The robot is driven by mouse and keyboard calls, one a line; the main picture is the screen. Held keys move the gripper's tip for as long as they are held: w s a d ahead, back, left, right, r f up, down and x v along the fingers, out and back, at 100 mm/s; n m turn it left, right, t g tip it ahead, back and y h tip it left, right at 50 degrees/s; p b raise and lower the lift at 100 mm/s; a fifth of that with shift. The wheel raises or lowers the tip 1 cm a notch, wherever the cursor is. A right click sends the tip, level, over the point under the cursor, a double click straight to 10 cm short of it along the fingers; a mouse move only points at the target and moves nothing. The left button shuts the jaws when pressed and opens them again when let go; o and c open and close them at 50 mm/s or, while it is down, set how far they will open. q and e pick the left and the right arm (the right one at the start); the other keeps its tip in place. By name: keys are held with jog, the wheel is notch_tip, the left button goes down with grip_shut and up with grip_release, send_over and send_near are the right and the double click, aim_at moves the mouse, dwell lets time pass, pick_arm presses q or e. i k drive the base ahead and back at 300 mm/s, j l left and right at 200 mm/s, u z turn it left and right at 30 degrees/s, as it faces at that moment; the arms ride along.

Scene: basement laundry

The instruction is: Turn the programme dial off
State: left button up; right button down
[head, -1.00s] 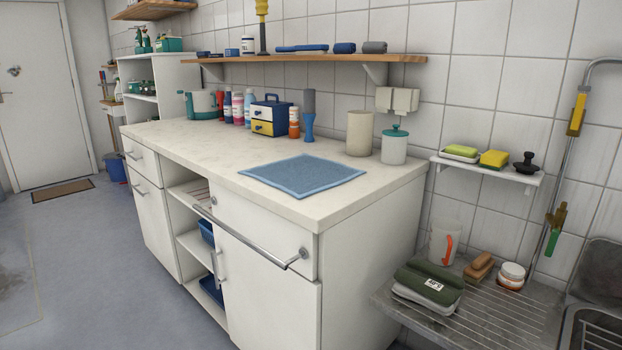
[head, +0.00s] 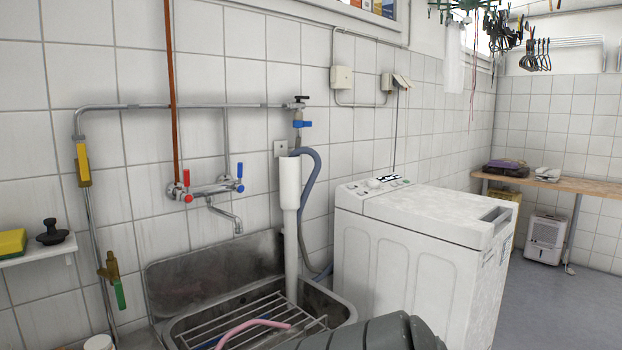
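A white top-loading washing machine (head: 408,245) stands against the tiled wall, right of the sink. Its control panel is a strip along the back of the top. A small round dial (head: 373,183) with dark markings beside it shows on this panel. It is too small to read its setting. The lid looks shut. Neither of my grippers is in view.
A steel sink (head: 160,290) with a wire rack and a pink hose lies left of the machine. A dark grey ribbed object (head: 385,333) fills the bottom middle edge. A dehumidifier (head: 545,239) stands at the far right. Floor (head: 570,300) right of the machine is clear.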

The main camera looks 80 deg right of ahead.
aim_at(374, 184)
jog(key=z, duration=1.8)
